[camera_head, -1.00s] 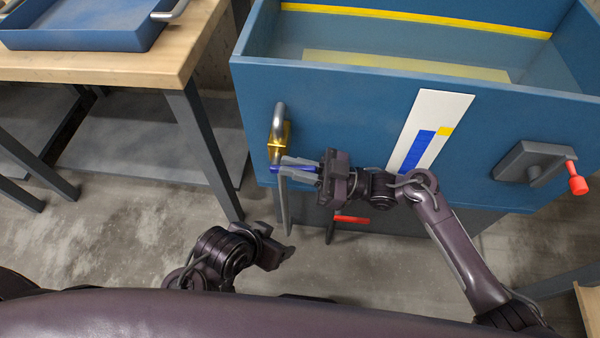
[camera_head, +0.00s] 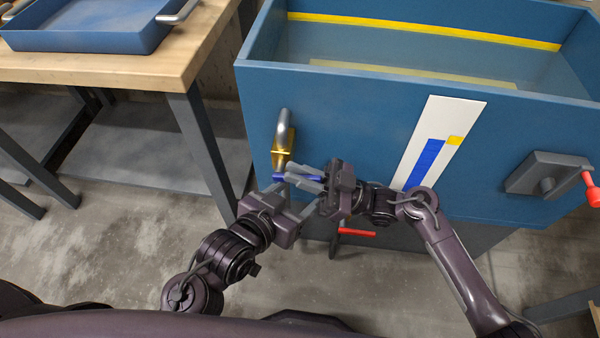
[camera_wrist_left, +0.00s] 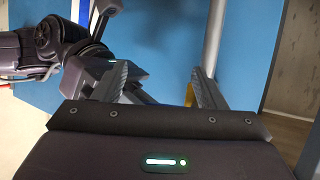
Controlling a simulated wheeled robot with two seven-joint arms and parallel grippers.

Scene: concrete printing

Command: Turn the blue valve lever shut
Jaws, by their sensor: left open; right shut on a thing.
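The brass valve (camera_head: 283,156) sits below a curved silver pipe (camera_head: 283,128) on the front of the blue tank. Its blue lever (camera_head: 311,178) lies roughly level, extending right from below the valve body. My right gripper (camera_head: 297,176) is shut on the blue lever, its fingers hiding part of it. My left gripper (camera_head: 296,197) is open and empty just below the lever and right gripper. In the left wrist view, the open left fingers (camera_wrist_left: 165,82) point at the tank, with the silver pipe (camera_wrist_left: 212,40) beyond the right finger and a little brass (camera_wrist_left: 189,95) between them.
The blue tank (camera_head: 365,105) holds water and has a white strip (camera_head: 440,140) with blue and yellow marks. A grey box with a red-handled crank (camera_head: 590,188) is at right. A red lever (camera_head: 357,233) shows below. A wooden table (camera_head: 130,67) with a blue tray (camera_head: 85,38) stands left.

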